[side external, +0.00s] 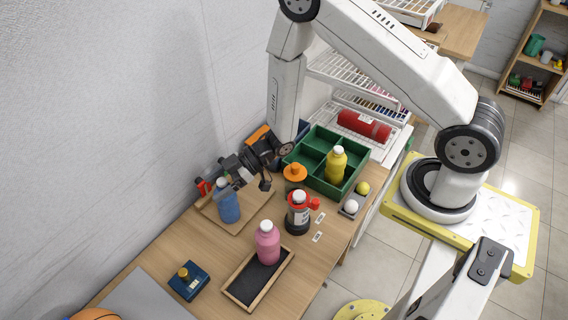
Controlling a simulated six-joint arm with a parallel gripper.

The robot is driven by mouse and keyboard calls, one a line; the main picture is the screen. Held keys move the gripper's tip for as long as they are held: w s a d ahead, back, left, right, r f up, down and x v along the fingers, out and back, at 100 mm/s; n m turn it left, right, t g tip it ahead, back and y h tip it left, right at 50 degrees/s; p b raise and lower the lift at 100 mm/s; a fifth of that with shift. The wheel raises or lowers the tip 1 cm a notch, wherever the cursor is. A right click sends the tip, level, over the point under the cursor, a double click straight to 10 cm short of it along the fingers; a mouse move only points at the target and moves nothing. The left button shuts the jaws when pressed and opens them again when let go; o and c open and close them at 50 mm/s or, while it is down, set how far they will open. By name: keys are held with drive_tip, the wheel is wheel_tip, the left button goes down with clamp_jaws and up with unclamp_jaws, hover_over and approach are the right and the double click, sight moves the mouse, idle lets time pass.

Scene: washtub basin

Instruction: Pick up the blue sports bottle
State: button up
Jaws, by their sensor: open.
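The blue sports bottle (229,207) stands upright on a wooden board (250,211) near the wall side of the table. Its pale top is partly covered by my gripper. My gripper (223,181) is open and reaches in from the upper right, with its fingers at the height of the bottle's top. I cannot tell from this angle whether the fingers are around the bottle or only beside it.
A red item (203,187) is close behind the bottle. A pink bottle (267,246) stands on a black tray. Bare table lies front-left of the board.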

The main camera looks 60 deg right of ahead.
drive_tip(key=shift+w+a+f, duration=0.15)
drive_tip(key=shift+a+f, duration=0.05)
drive_tip(key=shift+a, duration=0.1)
idle(0.4)
clamp_jaws()
